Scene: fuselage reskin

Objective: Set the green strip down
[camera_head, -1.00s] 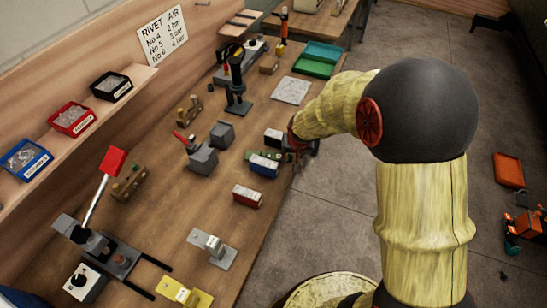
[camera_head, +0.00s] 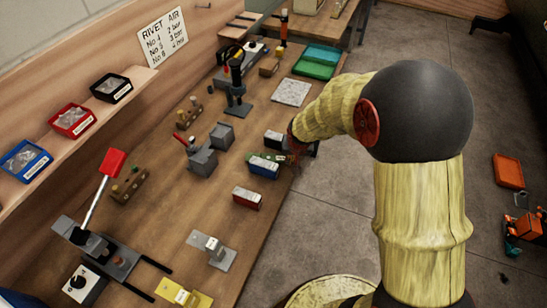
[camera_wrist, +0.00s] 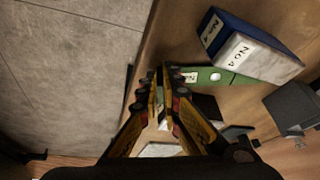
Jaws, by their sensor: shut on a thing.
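In the head view a little of the green strip (camera_head: 268,156) shows beside the blue box (camera_head: 264,168), close to the bench top. My gripper (camera_head: 296,150) is at the bench's right edge there, partly hidden by my arm. I cannot tell whether the strip touches the bench.
A red box (camera_head: 246,198) and a dark box (camera_head: 274,138) stand nearby on the bench (camera_head: 215,215). Grey blocks (camera_head: 203,161) are to the left. Bench space between the blue and red boxes is clear.

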